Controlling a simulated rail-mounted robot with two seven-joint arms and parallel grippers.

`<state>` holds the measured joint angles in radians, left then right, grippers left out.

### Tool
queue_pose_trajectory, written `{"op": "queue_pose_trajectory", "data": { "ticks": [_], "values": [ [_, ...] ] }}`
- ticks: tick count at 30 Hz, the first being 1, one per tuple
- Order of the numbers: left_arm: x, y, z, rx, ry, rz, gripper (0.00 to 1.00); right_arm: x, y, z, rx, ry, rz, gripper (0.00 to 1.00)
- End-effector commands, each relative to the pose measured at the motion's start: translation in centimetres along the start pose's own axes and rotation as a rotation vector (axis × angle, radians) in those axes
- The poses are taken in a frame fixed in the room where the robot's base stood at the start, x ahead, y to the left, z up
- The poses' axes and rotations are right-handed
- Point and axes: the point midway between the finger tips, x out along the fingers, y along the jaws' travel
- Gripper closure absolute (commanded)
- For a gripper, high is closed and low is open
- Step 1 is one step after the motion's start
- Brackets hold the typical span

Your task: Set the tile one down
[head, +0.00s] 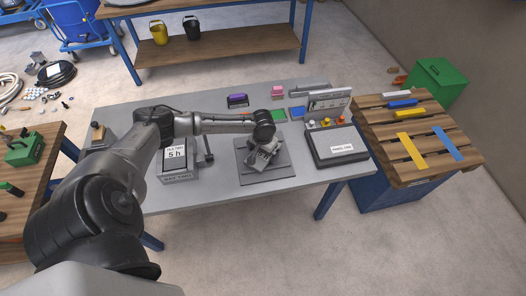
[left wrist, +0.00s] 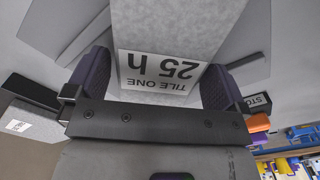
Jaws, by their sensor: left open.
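My right gripper does not show.
Purple, pink, green and blue items lie behind. A slatted wooden pallet (head: 440,165) is farther right.

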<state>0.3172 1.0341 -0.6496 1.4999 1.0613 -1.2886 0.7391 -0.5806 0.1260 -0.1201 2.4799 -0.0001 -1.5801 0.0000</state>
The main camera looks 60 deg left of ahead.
Motion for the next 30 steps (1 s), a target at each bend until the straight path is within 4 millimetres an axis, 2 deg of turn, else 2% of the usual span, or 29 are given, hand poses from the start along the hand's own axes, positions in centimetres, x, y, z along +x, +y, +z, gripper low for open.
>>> {"op": "queue_pose_trajectory", "data": {
  "ticks": [5, 15, 21, 26, 28, 30],
  "values": [
    [-1.3, 0.0, -0.1, 0.0, 0.002, 0.0, 0.0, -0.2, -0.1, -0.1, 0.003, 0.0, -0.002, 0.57],
    [-7.5, 0.0, -0.1, 0.001, 0.002, 0.001, 0.0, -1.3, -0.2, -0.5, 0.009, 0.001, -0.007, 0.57],
    [-10.4, 0.0, -0.1, -0.001, 0.002, 0.001, 0.0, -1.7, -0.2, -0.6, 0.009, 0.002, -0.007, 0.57],
    [-11.7, 0.0, 0.0, 0.002, 0.0, 0.0, 0.0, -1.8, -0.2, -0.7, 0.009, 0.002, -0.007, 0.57],
    [-11.4, 0.6, 0.5, 0.023, -0.003, 0.003, 0.0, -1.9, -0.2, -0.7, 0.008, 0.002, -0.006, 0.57],
    [-10.3, 2.1, 1.7, 0.081, -0.007, 0.01, 0.0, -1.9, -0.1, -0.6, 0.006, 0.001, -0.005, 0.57]
  ]
}}
